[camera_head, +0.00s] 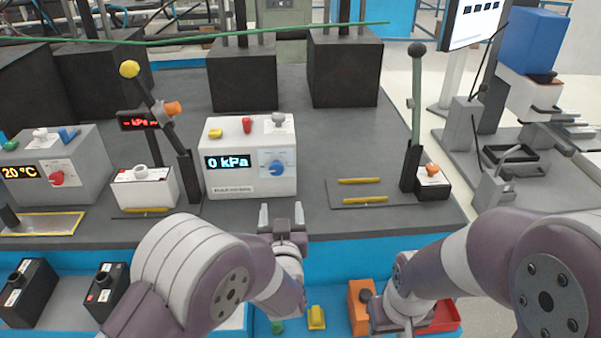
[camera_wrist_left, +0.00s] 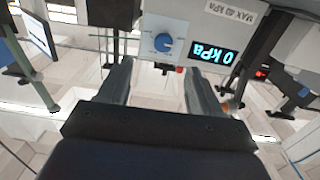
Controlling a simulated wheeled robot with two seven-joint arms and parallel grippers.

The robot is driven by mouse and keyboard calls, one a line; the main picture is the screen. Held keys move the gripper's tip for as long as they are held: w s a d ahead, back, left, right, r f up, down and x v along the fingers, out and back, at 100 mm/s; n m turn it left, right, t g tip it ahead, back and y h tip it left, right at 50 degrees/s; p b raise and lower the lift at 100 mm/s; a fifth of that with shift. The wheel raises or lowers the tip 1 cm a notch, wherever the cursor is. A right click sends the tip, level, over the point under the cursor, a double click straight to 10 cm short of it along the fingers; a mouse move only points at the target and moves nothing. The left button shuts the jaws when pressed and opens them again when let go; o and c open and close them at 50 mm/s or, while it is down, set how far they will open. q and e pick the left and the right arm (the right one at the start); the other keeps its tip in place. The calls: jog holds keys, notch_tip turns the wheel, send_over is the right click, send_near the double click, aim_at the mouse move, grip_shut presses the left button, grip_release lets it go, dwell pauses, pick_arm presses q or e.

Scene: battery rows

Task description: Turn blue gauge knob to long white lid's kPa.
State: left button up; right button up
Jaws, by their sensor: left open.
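The white gauge box (camera_head: 250,135) stands on the grey bench, its display (camera_head: 225,162) reading 0 kPa. Its blue knob (camera_head: 277,169) is on the front face, right of the display. The knob also shows in the left wrist view (camera_wrist_left: 164,43). My left gripper (camera_head: 283,212) is open and empty, in front of and below the knob, apart from it. In the left wrist view its fingers (camera_wrist_left: 158,80) point toward the box. A label there (camera_wrist_left: 238,14) appears to read MAX 40 kPa. My right gripper is low in the head view, its fingers unclear. I cannot make out a long white lid.
A tall lever (camera_head: 413,130) stands right. A temperature box (camera_head: 60,165) is far left. Black batteries (camera_head: 108,290) and an orange block (camera_head: 360,305) lie in front.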

aim_at(276, 171)
pick_arm(q)
jog(key=w, duration=0.7)
jog(key=w+a, duration=0.1)
jog(key=w, duration=0.3)
jog(key=shift+w+r+p, duration=0.2)
jog(key=shift+r+p, duration=0.15)
jog(key=shift+w+d, duration=0.15)
jog(key=shift+w, duration=0.5)
pick_arm(e)
jog(key=shift+a+r, duration=0.25)
jog(key=shift+r, duration=0.15)
pick_arm(q)
jog(key=c, duration=1)
jog(key=shift+c, duration=0.2)
